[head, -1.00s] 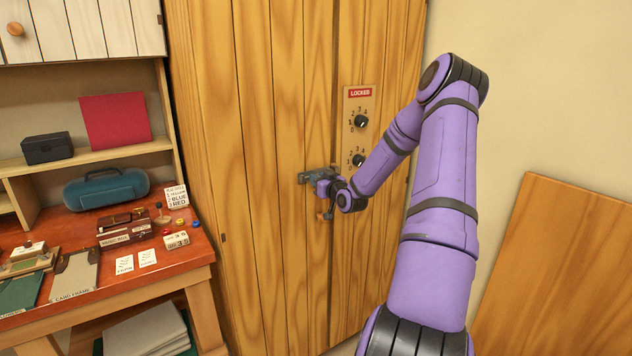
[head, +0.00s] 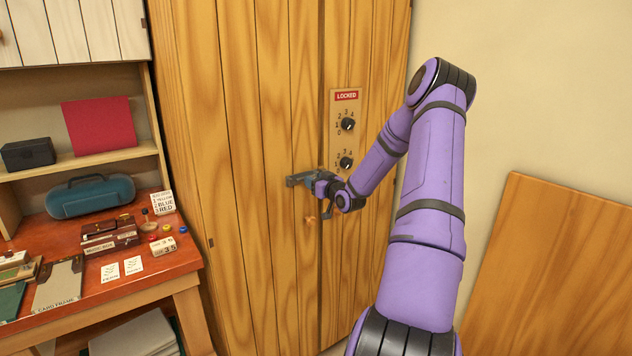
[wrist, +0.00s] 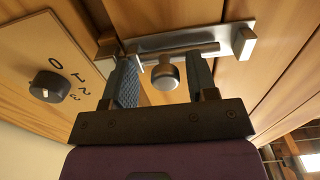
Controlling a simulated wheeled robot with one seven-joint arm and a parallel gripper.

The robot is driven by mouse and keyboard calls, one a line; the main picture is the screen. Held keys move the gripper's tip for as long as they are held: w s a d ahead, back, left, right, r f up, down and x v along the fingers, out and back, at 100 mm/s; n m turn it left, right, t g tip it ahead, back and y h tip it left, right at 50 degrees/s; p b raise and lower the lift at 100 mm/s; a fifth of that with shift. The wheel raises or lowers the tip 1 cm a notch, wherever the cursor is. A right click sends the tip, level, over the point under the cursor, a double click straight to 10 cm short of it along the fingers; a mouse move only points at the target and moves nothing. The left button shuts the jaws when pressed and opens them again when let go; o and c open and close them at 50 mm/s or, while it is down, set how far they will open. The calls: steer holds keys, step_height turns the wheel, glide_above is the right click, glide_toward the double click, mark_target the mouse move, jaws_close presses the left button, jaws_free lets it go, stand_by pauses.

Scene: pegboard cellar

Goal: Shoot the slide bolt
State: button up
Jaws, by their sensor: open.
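The slide bolt is a grey metal fitting on the wooden locker doors; its plate (head: 296,180) shows left of my gripper in the head view. In the wrist view its plate (wrist: 190,42) has a raised bracket (wrist: 245,43) at the right end, and the rod (wrist: 195,49) appears to end short of that bracket. A round knob (wrist: 165,73) sticks out from the rod. My gripper (wrist: 163,78) is open, with one finger on each side of the knob; contact cannot be told. In the head view my gripper (head: 322,187) hides part of the bolt.
A panel with two dials (head: 347,124) and a red LOCKED sign (head: 346,96) is above and right of the bolt. A small wooden knob (head: 310,220) is below it. A cluttered desk (head: 150,268) stands left; a wooden board (head: 560,270) leans at the right.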

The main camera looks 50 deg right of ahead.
steer(key=v, duration=1)
steer(key=shift+s, duration=0.3)
